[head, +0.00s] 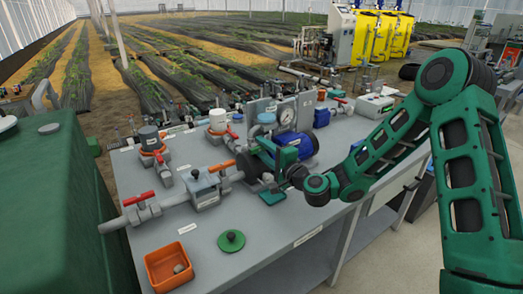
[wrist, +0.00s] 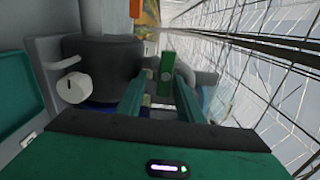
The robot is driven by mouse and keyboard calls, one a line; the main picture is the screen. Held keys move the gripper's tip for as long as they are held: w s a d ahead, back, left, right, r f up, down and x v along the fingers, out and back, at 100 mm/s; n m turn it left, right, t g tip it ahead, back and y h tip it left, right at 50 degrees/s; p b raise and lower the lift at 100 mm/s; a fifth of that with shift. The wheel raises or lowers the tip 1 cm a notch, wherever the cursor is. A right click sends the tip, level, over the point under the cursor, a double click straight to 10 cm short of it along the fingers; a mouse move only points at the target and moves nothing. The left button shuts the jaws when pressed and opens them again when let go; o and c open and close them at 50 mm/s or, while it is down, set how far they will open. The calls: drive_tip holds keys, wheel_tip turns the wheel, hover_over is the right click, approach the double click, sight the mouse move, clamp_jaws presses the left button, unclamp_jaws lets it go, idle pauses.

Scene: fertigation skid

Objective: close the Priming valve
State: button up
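My gripper (head: 274,160) is at the blue pump on the skid table, beside the pipework. In the wrist view its two green fingers (wrist: 160,88) stand apart. A green flat handle-like piece (wrist: 167,70) shows between and just beyond the fingertips; I cannot tell whether they touch it. Several valve levers are in the head view: a red lever (head: 138,198) at the front left, a red lever (head: 162,166) behind it, and an orange lever (head: 222,166) left of my gripper. Labels are too small to read, so I cannot tell which is the Priming valve.
The blue pump (head: 300,143) and a pressure gauge (head: 286,116) stand close to my gripper. A dark cylinder (wrist: 100,65) and white knob (wrist: 73,87) are left of the fingers. An orange bin (head: 165,270) and green disc (head: 231,241) are on the front of the grey table (head: 275,225).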

drive_tip(key=shift+a+r, duration=0.1)
drive_tip(key=v, duration=1)
drive_tip(key=shift+s+d, duration=0.2)
drive_tip(key=shift+d, duration=0.1)
idle(0.3)
